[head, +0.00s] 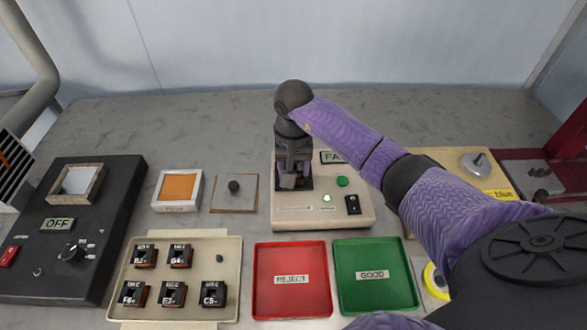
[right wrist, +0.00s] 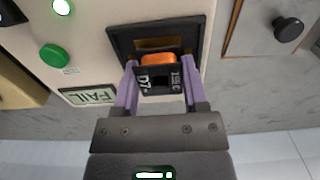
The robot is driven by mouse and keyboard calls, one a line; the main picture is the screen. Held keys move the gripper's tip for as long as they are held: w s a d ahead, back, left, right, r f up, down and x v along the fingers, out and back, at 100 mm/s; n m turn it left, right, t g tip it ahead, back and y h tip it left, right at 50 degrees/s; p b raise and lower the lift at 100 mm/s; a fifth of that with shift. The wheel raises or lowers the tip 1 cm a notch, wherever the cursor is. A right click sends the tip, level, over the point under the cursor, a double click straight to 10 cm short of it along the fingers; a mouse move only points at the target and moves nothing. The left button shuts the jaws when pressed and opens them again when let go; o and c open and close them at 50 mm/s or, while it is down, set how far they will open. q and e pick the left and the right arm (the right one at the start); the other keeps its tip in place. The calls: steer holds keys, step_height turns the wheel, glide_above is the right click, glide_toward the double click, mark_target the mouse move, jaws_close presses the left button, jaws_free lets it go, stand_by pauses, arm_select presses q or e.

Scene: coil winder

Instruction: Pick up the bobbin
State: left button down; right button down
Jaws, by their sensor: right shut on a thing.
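The bobbin (right wrist: 158,78) has a black flange marked D7 and an orange winding. My right gripper (right wrist: 160,64) is shut on it, one purple finger on each side. It is at the dark square recess (right wrist: 118,32) of the beige tester (head: 325,217); I cannot tell whether it is seated or just above. In the head view my right gripper (head: 294,180) points down over the tester and mostly hides the bobbin. Several other black bobbins, one of them here (head: 173,293), stand in the beige tray (head: 231,255). My left gripper is out of view.
The tester has a display (right wrist: 88,95) reading FAIL, a green button (head: 342,181), a lit green lamp (head: 327,198) and a black switch (head: 353,204). The red REJECT tray (head: 291,302) and green GOOD tray (head: 372,297) are in front, both empty. A black OFF unit (head: 100,215) stands left.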

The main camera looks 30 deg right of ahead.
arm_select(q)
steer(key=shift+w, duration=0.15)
